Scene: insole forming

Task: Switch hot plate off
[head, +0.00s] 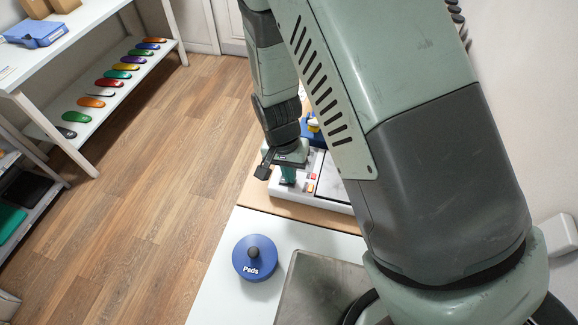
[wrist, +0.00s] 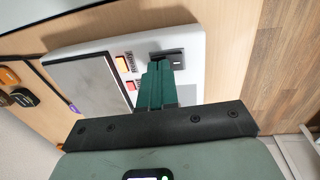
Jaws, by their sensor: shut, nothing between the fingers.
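The hot plate is a white unit (head: 318,195) with a dark flat plate, partly hidden behind my arm in the head view. A black switch (wrist: 178,58) sits to the right of the buttons, partly covered by my fingertips. My gripper (head: 288,178) is shut and empty, its green fingers (wrist: 159,68) pointing at the panel by the switch. Contact and the switch's position cannot be told.
A blue "Pads" container (head: 255,258) with a dark knob stands on the white counter (head: 215,280). A metal surface (head: 312,285) lies beside it. A shelf (head: 60,125) with coloured insoles stands at the left across open wooden floor. Small dark objects (wrist: 14,92) lie beyond the plate.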

